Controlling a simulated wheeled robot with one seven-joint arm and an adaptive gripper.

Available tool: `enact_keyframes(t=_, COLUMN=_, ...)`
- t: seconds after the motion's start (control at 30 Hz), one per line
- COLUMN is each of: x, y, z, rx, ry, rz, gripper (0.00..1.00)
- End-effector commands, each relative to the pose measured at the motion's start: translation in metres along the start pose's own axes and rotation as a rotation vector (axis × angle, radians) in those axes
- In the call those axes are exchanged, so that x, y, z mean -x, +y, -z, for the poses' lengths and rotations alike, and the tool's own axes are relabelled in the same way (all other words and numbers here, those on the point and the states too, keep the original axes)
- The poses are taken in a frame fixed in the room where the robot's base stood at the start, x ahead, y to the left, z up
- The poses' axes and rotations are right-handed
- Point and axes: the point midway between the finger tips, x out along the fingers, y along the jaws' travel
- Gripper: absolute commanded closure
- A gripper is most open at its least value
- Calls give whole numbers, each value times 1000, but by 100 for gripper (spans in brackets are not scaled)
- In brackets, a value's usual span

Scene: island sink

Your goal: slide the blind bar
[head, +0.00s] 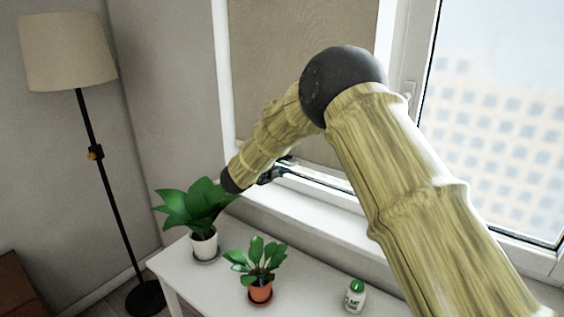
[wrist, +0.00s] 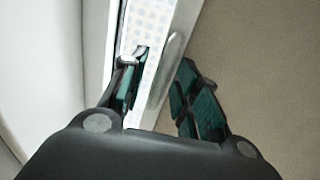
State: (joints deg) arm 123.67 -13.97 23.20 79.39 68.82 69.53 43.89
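A beige blind (head: 295,75) covers the left window pane and also fills the right side of the wrist view (wrist: 260,65). Its pale bar (wrist: 184,36), with a rounded grey grip (wrist: 170,62), runs along the blind's edge beside a strip of bright glass. My gripper (wrist: 162,88) is open, with one teal-padded finger over the glass side and the other over the blind side. The bar and grip lie between the fingers, and I cannot tell whether either finger touches them. In the head view my gripper (head: 268,176) is low at the blind's bottom, partly hidden by my arm.
The window frame (head: 228,75) and sill (head: 300,211) are close to my gripper. A floor lamp (head: 66,52) stands left.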

Motion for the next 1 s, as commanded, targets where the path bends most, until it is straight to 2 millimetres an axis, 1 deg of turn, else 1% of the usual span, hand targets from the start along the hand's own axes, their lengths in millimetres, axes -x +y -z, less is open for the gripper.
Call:
enact_keyframes(t=0.1, x=-3, y=0, z=0, rx=1, ry=0, rz=0, gripper=69)
enact_keyframes(t=0.33, x=-4, y=0, z=0, rx=1, ry=0, rz=0, gripper=69)
enact_keyframes(t=0.37, x=-4, y=0, z=0, rx=1, ry=0, rz=0, gripper=72)
enact_keyframes(t=0.5, x=-4, y=0, z=0, rx=1, ry=0, rz=0, gripper=98)
enact_keyframes(t=0.53, x=-4, y=0, z=0, rx=1, ry=0, rz=0, gripper=100)
enact_keyframes(t=0.83, x=-4, y=-2, z=2, rx=0, ry=2, rz=1, gripper=100)
enact_keyframes(t=0.93, x=-8, y=-8, z=8, rx=-2, ry=9, rz=1, gripper=100)
enact_keyframes(t=1.0, x=-12, y=-17, z=15, rx=-5, ry=19, rz=1, gripper=100)
